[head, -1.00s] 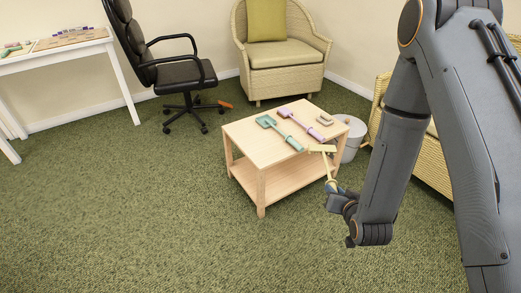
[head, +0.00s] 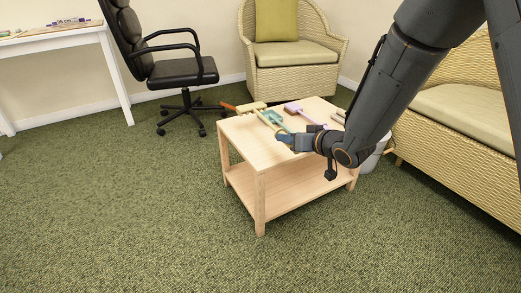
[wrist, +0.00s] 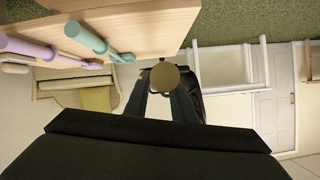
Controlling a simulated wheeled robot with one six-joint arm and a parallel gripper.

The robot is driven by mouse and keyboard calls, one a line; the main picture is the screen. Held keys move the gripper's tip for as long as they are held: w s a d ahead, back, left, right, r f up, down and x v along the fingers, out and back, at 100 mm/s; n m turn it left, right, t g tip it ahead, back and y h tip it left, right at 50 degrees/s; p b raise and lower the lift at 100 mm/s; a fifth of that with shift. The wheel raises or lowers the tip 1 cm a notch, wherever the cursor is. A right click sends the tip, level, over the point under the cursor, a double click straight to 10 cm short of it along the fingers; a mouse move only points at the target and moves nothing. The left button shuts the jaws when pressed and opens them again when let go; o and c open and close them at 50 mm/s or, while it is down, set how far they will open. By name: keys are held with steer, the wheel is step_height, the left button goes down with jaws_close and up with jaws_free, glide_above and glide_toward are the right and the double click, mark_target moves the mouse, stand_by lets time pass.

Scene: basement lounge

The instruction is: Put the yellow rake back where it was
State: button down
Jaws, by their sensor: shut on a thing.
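The yellow rake (head: 252,108) is held in my gripper (head: 287,138) over the low wooden table (head: 245,134). Its pale head points away from the gripper, near the table's back left edge in the head view. I cannot tell whether it touches the top. In the wrist view a round tan end (wrist: 165,76), seemingly the rake's handle, shows at the jaws. The teal shovel (head: 271,117) lies on the table just beyond the rake; it also shows in the wrist view (wrist: 86,37). The purple shovel (head: 293,107) lies farther right, partly hidden by my arm, and shows in the wrist view (wrist: 30,48).
A small object (head: 338,116) lies at the table's right side. A white bucket (head: 371,161) stands behind my arm. A wicker armchair (head: 290,72), a black office chair (head: 180,72) and a wicker sofa (head: 440,135) surround the table. The carpet in front is clear.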

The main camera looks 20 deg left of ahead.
mark_target(283, 132)
steer(key=shift+w+a+r+n+g+y+b, duration=0.15)
steer(key=shift+w+a+n+g+y+b, duration=0.2)
steer(key=shift+w+a+b, duration=0.75)
steer(key=shift+s+a, duration=0.1)
steer(key=shift+a, duration=0.05)
step_height(283, 132, down, 10)
steer(key=b, duration=0.5)
steer(key=c, duration=1.5)
jaws_free()
